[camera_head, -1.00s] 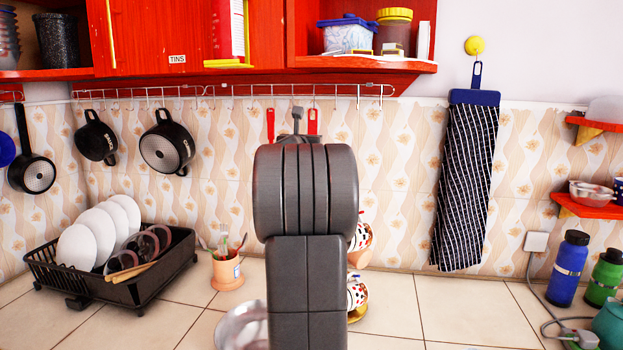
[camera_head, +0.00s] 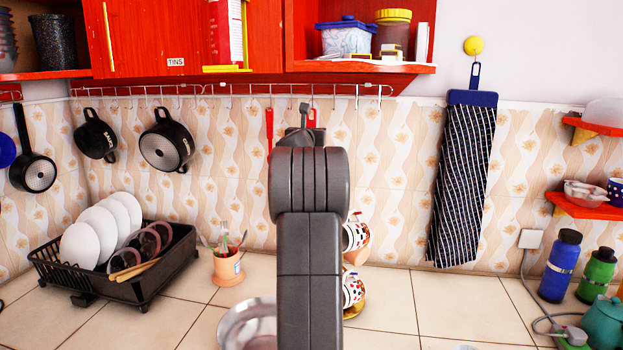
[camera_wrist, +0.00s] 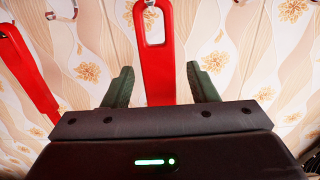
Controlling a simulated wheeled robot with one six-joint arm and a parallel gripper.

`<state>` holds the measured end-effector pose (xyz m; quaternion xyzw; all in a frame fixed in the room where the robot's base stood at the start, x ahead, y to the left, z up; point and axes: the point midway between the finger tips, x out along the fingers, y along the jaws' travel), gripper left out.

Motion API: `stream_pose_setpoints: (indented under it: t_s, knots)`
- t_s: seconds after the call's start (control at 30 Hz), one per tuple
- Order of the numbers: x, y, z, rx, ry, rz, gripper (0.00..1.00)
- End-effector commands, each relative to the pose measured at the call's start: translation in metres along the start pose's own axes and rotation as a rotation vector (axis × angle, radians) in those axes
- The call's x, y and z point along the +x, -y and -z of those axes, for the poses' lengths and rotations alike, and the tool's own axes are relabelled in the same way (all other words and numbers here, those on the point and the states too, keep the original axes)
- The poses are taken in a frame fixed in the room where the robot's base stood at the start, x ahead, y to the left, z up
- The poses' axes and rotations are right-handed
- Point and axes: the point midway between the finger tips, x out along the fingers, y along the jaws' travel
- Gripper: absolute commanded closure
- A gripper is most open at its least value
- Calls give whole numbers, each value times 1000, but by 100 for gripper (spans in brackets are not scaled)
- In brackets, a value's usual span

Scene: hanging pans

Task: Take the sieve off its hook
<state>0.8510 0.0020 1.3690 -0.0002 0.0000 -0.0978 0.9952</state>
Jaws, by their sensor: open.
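A red handle (camera_wrist: 155,55) with a slot near its top hangs from a metal hook (camera_wrist: 150,5) in the wrist view. Its lower part is hidden behind my gripper, so I cannot see whether a sieve bowl is below. My gripper (camera_wrist: 160,68) is open, with one dark finger on each side of this handle and a visible gap on both sides. A second red handle (camera_wrist: 28,75) hangs to the left, outside the fingers. In the head view, two red handles show: one at the left (camera_head: 269,125) and one partly behind my arm (camera_head: 312,117).
A hook rail (camera_head: 220,90) runs under the red cabinet (camera_head: 150,45). Black pans (camera_head: 167,147) hang to the left and a striped cloth (camera_head: 464,180) to the right. A dish rack (camera_head: 150,280), utensil cup (camera_head: 227,268) and stacked cups (camera_head: 354,290) stand on the counter.

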Motion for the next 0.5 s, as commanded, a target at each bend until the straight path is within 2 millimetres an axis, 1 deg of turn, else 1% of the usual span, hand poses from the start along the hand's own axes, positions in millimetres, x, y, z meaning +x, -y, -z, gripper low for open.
stream_pose_setpoints:
  t_s: [0.07, 0.1, 0.27, 0.3, 0.33, 0.37, 0.5]
  knots:
    - [0, 0, 0, 0, 0, 0, 47]
    - [0, 0, 0, 0, 0, 0, 51]
    - [0, 0, 0, 0, 0, 0, 83]
    - [0, 0, 0, 0, 0, 0, 90]
    - [0, 0, 0, 0, 0, 0, 96]
    - [0, 0, 0, 0, 0, 0, 100]
    - [0, 0, 0, 0, 1, 0, 100]
